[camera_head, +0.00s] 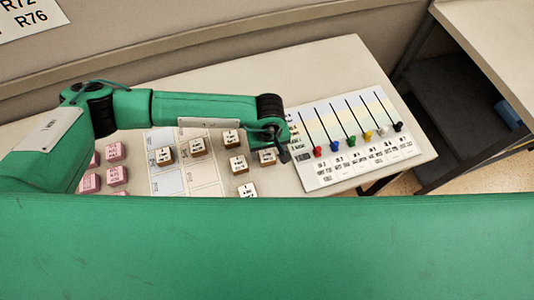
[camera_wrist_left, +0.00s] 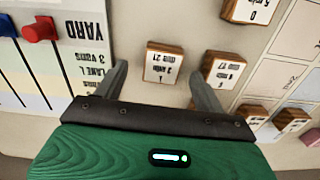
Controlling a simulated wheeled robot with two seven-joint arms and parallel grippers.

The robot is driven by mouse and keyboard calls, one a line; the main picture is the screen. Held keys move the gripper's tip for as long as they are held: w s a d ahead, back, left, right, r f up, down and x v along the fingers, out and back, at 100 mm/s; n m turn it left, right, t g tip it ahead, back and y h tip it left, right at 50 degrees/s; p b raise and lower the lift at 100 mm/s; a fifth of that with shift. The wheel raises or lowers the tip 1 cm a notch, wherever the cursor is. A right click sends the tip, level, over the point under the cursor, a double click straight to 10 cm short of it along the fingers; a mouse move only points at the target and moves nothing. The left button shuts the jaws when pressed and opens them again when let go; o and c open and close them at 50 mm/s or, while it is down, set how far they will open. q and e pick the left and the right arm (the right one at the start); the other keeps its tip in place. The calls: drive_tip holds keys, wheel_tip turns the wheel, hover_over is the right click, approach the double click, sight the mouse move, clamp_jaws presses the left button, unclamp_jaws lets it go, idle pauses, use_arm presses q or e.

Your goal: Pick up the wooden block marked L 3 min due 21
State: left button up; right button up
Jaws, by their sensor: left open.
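The wooden block marked due 21 (camera_wrist_left: 163,62) has a white label that reads upside down in the left wrist view. It lies on the desk between the two fingers of my left gripper (camera_wrist_left: 157,78), with a gap on either side. In the head view a block (camera_head: 267,156) shows partly under my left gripper (camera_head: 280,150), which covers some of it. The gripper is open and empty. My right gripper is not in view.
Another wooden block (camera_wrist_left: 222,70) lies close beside the right finger in the left wrist view. Several more blocks stand nearby, with pink blocks (camera_head: 117,175) at the left. A board with coloured sliders (camera_head: 350,142) lies right of the gripper.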

sight(267, 156)
use_arm(q)
wheel_tip(267, 156, down, 3)
drive_tip(key=shift+s+a+f+p, duration=0.1)
drive_tip(key=shift+s+a+p, duration=0.05)
drive_tip(key=shift+p, duration=0.6)
drive_tip(key=shift+f, duration=0.4)
drive_tip(key=c, duration=1.1)
drive_tip(key=shift+r, duration=0.1)
